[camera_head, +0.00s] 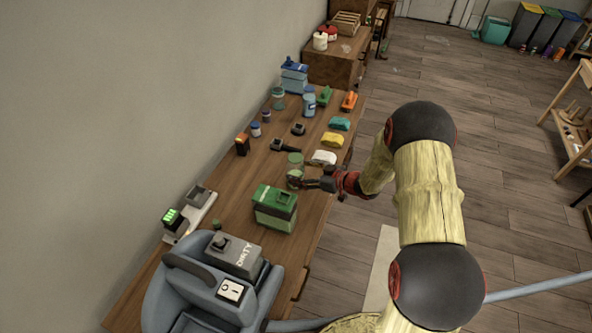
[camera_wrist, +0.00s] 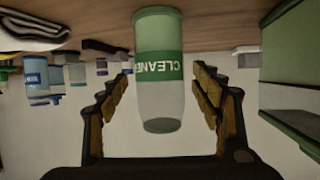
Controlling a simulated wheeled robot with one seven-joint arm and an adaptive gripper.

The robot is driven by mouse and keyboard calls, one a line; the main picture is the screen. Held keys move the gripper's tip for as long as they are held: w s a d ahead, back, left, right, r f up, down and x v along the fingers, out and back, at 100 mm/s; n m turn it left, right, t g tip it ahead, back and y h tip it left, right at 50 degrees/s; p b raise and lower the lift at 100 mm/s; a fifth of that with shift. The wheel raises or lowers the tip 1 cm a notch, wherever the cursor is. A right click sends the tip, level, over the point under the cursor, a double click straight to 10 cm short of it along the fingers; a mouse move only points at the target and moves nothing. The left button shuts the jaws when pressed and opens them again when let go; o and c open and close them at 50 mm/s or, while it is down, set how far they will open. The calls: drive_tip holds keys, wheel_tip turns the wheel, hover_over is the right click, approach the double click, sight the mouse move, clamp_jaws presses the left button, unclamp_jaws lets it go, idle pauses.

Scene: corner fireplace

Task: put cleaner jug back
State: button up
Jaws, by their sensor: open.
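The cleaner jug (camera_head: 295,161) stands on the wooden bench near its front edge. It is a pale, see-through cylinder with a green band. In the wrist view, which is upside down, the jug (camera_wrist: 160,95) shows its "CLEANER" label between the fingers. My gripper (camera_head: 305,183) is open at the jug in the head view. In the wrist view my gripper (camera_wrist: 162,75) has one finger on each side of the jug, with a visible gap on both sides. The jug looks upright. Its far side is hidden.
A green box (camera_head: 275,208) stands close beside the jug, also near a finger in the wrist view (camera_wrist: 288,55). A white folded cloth (camera_head: 323,157) lies on the other side. Bottles, tools and cloths fill the bench's far part. A blue-grey machine (camera_head: 210,290) is at the near end.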

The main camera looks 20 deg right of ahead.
drive_tip(key=p+v, duration=0.2)
drive_tip(key=v, duration=0.7)
drive_tip(key=w+d+r+m+t+h, duration=0.1)
drive_tip(key=w+d+r+h, duration=0.15)
drive_tip(key=r, duration=0.35)
drive_tip(key=w+d+r+h, duration=0.2)
drive_tip(key=r+h, duration=0.1)
drive_tip(key=r, duration=0.3)
drive_tip(key=s+d+r+m+h, duration=0.25)
drive_tip(key=s+r+h, duration=0.3)
drive_tip(key=r, duration=0.55)
drive_tip(key=s+a+r+m+g, duration=0.1)
drive_tip(key=s+a+r+m, duration=0.15)
drive_tip(key=s, duration=0.45)
drive_tip(key=s+a+r+m+g, duration=0.1)
drive_tip(key=s+a+r+g, duration=0.1)
drive_tip(key=s+r, duration=0.3)
drive_tip(key=s+a+g+y, duration=0.1)
drive_tip(key=s+a, duration=0.2)
drive_tip(key=s, duration=0.3)
drive_tip(key=s+a+g, duration=0.1)
drive_tip(key=s+a, duration=0.2)
drive_tip(key=s, duration=0.4)
drive_tip(key=s+a+f+y, duration=0.1)
drive_tip(key=s+a, duration=0.2)
drive_tip(key=s, duration=0.3)
drive_tip(key=shift+s+a+m+g+y, duration=0.2)
drive_tip(key=shift+s+m+g+y, duration=0.1)
drive_tip(key=shift+m+g, duration=0.1)
